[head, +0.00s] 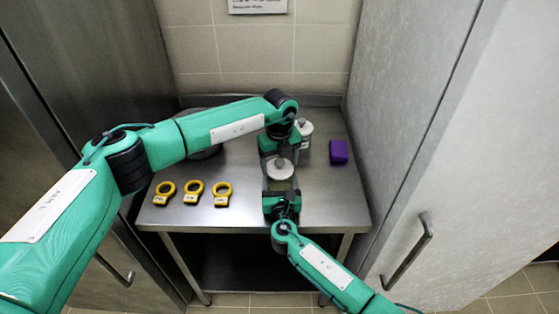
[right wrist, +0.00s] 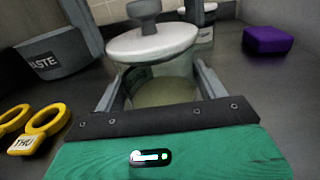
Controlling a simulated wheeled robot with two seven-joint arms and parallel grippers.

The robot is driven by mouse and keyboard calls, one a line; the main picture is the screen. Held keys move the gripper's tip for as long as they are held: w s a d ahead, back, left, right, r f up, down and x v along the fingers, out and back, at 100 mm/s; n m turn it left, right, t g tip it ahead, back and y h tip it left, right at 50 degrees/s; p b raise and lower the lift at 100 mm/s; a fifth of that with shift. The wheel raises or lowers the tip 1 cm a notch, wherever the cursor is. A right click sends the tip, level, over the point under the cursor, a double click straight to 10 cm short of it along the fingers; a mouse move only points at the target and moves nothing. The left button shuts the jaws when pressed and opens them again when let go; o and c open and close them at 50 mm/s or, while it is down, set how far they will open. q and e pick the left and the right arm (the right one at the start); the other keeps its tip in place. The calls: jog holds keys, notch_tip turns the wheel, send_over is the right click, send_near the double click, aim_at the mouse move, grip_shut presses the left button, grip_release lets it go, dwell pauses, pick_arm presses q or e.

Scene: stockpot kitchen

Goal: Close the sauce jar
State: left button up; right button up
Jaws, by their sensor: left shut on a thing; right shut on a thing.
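The sauce jar (right wrist: 165,92) is a glass jar with beige contents. Its white lid (right wrist: 152,42), with a grey knob (right wrist: 145,10), is over its mouth; I cannot tell whether it is fully seated. In the head view the lid (head: 280,168) shows between my two grippers. My right gripper (head: 281,197) is on the near side, shut on the jar, with one finger on each side of the glass.
Another jar (head: 306,133) with a knobbed lid stands behind, to the right. A purple block (head: 339,151) lies at the right. Several yellow tagged rings (head: 193,192) lie at the left. A grey bin marked WASTE (right wrist: 50,58) shows at the left. The counter's front right (head: 335,205) is clear.

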pick_arm(q)
jog(key=shift+f, duration=0.4)
jog(key=o, duration=1)
jog(key=shift+r, duration=0.1)
notch_tip(320, 180, up, 12)
jog(key=shift+f, duration=0.1)
pick_arm(e)
jog(key=o, duration=1.5)
jog(key=shift+c, duration=0.2)
